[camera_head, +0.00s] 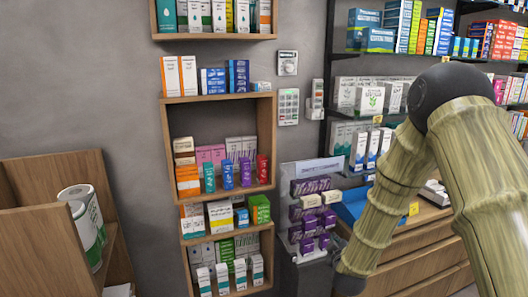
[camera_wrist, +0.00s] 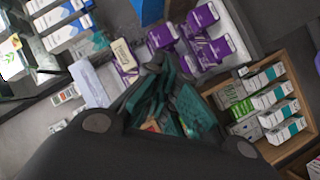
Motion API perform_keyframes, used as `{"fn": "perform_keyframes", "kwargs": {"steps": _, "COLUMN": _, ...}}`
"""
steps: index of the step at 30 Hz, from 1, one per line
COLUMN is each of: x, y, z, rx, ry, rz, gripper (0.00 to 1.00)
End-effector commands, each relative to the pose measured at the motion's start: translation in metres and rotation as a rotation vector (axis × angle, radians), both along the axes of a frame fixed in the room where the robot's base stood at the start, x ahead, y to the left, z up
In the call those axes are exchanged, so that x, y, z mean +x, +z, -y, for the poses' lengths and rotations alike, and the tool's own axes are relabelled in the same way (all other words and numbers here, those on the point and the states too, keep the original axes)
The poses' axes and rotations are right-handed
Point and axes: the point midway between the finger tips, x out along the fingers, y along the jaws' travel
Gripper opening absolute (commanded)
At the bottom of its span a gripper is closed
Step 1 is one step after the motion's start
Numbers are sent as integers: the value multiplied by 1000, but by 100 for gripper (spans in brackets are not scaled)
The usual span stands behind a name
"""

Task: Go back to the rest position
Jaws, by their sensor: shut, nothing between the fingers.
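My gripper (camera_wrist: 172,92) fills the lower middle of the wrist view, with dark housing and teal fingers. Its fingers are shut and hold nothing. Purple boxes (camera_wrist: 202,18) and a shelf of white and green boxes (camera_wrist: 277,105) lie beyond it, in a tilted view. In the head view my bamboo-patterned arm is on the right, bent at a dark joint, with its lower link pointing down in front of the counter. The gripper itself does not show there.
A wooden wall shelf (camera_head: 168,125) with medicine boxes stands at the middle. A purple-box display (camera_head: 312,205) and a blue tray (camera_head: 352,207) are beside my arm. A wooden drawer counter (camera_head: 415,262) is behind it. White canisters (camera_head: 82,215) sit in a wooden unit (camera_head: 40,245) at left.

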Motion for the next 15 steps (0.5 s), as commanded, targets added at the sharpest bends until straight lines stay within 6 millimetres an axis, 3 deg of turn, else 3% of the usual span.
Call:
{"fn": "perform_keyframes", "kwargs": {"steps": 1, "x": -16, "y": -29, "z": -2, "rx": 35, "ry": -1, "rz": -51, "gripper": 0}}
{"fn": "perform_keyframes", "kwargs": {"steps": 3, "x": -39, "y": -64, "z": -4, "rx": 89, "ry": -7, "rz": -120, "gripper": 0}}
{"fn": "perform_keyframes", "kwargs": {"steps": 8, "x": -95, "y": -136, "z": -10, "rx": 209, "ry": -37, "rz": -277, "gripper": 0}}
{"fn": "perform_keyframes", "kwargs": {"steps": 15, "x": -197, "y": -231, "z": -15, "rx": 376, "ry": -128, "rz": -522, "gripper": 0}}
